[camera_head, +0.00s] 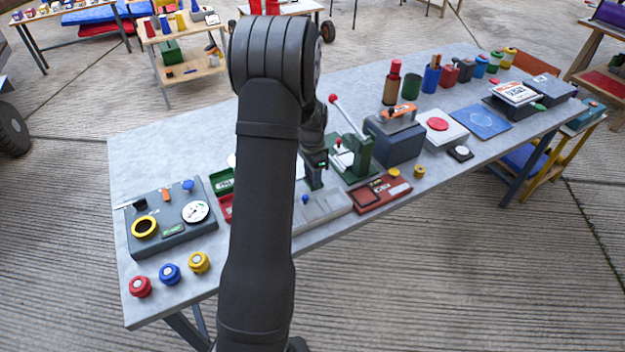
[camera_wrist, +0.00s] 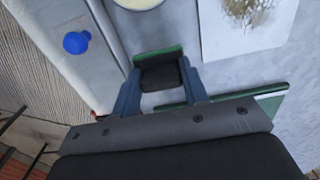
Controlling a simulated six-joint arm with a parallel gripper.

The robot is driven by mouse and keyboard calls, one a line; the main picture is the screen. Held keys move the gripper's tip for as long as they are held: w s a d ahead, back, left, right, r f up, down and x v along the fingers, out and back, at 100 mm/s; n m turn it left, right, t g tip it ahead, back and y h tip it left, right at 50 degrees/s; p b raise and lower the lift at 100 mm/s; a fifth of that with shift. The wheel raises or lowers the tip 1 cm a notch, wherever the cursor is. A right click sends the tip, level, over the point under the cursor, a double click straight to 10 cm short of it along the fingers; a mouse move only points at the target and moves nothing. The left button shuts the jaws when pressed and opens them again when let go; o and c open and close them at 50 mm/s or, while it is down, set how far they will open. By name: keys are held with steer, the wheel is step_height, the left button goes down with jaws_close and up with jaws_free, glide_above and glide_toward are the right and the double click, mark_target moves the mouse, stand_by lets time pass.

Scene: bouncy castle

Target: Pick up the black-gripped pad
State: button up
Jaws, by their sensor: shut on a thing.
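The black-gripped pad (camera_wrist: 158,77) shows in the wrist view as a dark block with a green strip along its far edge. My gripper (camera_wrist: 161,84) is shut on its black grip, with one blue-grey finger on each side. Whether the pad touches the table cannot be told. In the head view my gripper (camera_head: 314,180) is low over the middle of the table, and my arm hides much of that area. The pad cannot be made out there.
A grey box with a blue knob (camera_wrist: 76,42) stands left of the pad. A printed sheet (camera_wrist: 245,32) lies to the right, and a green edge (camera_wrist: 268,94) is nearby. A green lever press (camera_head: 352,155) and red box (camera_head: 382,194) stand right of my gripper.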

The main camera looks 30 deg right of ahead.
steer(key=s+d+r, duration=0.4)
steer(key=s+r, duration=0.4)
steer(key=s, duration=0.2)
steer(key=shift+s+d+r, duration=0.2)
steer(key=shift+s+d, duration=0.1)
steer(key=shift+s, duration=0.05)
steer(key=o, duration=0.3)
steer(key=shift+c, duration=1.1)
steer(key=w+a+f, duration=0.2)
steer(key=w+a, duration=0.9)
steer(key=a, duration=0.4)
steer(key=shift+w+d+f, duration=0.1)
steer(key=shift+d+f, duration=0.05)
steer(key=shift+f, duration=2.75)
